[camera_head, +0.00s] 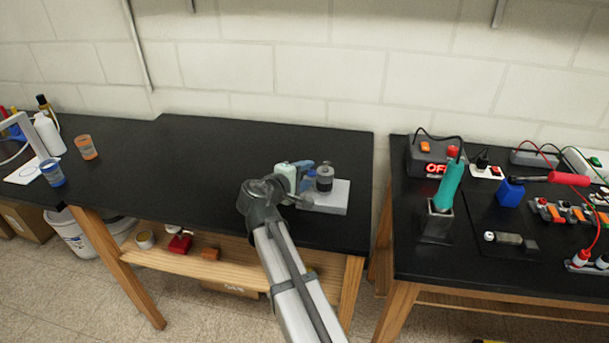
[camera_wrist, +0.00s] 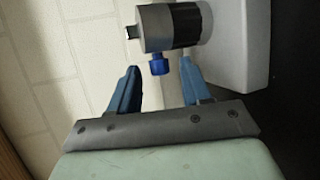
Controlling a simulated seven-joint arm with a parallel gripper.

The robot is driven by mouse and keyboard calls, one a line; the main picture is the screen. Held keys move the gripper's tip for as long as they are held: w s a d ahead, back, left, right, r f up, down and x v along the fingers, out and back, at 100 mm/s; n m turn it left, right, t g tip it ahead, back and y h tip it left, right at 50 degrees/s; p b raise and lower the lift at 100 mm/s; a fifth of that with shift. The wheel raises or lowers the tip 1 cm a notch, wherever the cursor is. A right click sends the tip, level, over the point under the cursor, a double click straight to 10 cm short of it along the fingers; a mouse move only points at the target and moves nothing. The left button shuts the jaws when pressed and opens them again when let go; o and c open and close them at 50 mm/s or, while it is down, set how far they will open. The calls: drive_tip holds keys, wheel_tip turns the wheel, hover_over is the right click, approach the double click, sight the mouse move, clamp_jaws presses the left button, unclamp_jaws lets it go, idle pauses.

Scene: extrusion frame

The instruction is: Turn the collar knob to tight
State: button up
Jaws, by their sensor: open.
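A grey and black cylinder (camera_head: 325,178) stands on a pale grey base plate (camera_head: 337,203) near the right end of the left bench. In the wrist view its black ribbed part (camera_wrist: 190,25) adjoins a grey collar (camera_wrist: 156,29). A small blue knob (camera_wrist: 158,65) sticks out of the collar's side toward my gripper. My gripper (camera_head: 311,174) is beside the cylinder, its blue fingers pointing at it. In the wrist view my gripper (camera_wrist: 160,74) is open, with the blue knob between and slightly beyond the fingertips. I cannot see contact. No tight marking is readable.
The left bench top (camera_head: 220,150) is mostly clear. An orange cup (camera_head: 86,147), a blue cup (camera_head: 52,172) and a white bottle (camera_head: 48,135) stand at its far left. The right bench holds a teal-handled tool (camera_head: 451,185) and a power unit (camera_head: 436,157), across a gap.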

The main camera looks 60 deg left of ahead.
clamp_jaws()
idle(0.4)
drive_tip(key=shift+d+f+t, duration=0.1)
drive_tip(key=shift+f+t, duration=0.05)
drive_tip(key=shift+t, duration=0.35)
drive_tip(key=shift+f+m+t+y, duration=0.15)
drive_tip(key=shift+m+t+y, duration=0.25)
drive_tip(key=shift+t, duration=0.3)
drive_tip(key=shift+f+m+t+y, duration=0.15)
drive_tip(key=shift+m+t+y, duration=0.15)
drive_tip(key=shift+t+y, duration=0.3)
unclamp_jaws()
